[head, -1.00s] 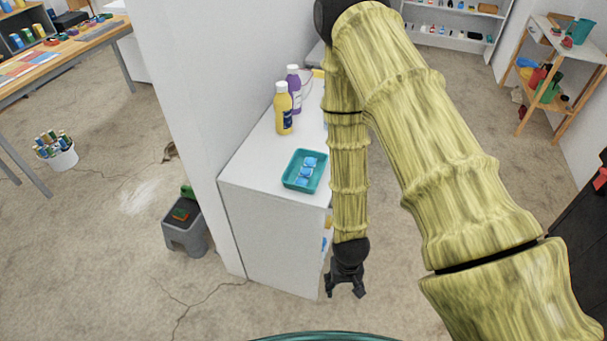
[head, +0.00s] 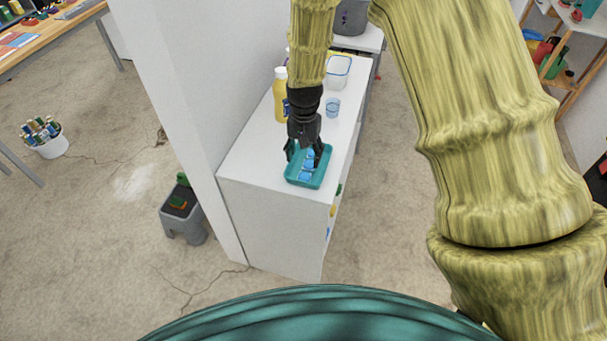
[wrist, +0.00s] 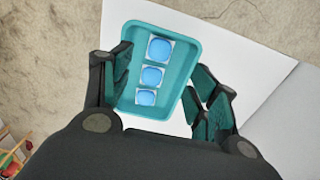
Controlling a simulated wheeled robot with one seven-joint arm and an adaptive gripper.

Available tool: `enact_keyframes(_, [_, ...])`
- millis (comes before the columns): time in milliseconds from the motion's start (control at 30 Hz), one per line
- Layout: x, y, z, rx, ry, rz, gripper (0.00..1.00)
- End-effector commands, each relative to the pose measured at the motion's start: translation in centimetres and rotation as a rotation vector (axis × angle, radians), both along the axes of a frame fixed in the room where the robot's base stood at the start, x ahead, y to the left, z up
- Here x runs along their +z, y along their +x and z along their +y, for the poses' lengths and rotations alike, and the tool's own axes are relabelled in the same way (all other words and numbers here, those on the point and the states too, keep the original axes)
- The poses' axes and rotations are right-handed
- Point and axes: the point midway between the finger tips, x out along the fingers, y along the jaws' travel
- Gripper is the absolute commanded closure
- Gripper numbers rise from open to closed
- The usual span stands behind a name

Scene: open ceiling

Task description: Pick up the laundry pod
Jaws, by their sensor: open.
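Blue laundry pods with white edges lie in a row in a teal tray (head: 322,172) on the white cabinet top. In the wrist view, three pods show: the far pod (wrist: 160,49), the middle pod (wrist: 152,75) and the near pod (wrist: 146,97). They lie along the middle of the tray (wrist: 183,38). My gripper (head: 305,155) is over the far part of the tray in the head view. In the wrist view, my gripper (wrist: 160,85) has its fingers apart, one on each side of the tray, with nothing between the pads. The gap in height cannot be told.
A yellow bottle (head: 280,100), a small clear blue cup (head: 332,107) and a clear container (head: 338,72) stand behind the tray on the cabinet (head: 250,165). A wall (head: 170,90) rises along the cabinet's left side. Open floor lies right of it.

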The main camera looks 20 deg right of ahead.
Motion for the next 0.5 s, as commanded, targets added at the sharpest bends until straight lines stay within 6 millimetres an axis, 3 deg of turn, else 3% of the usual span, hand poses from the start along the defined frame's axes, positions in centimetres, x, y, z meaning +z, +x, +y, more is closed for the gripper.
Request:
enact_keyframes(233, [-2.6, 0.0, 0.0, 0.001, 0.000, 0.000, 0.40])
enact_keyframes(500, [-3.8, 0.0, 0.0, 0.001, 0.000, -0.001, 0.40])
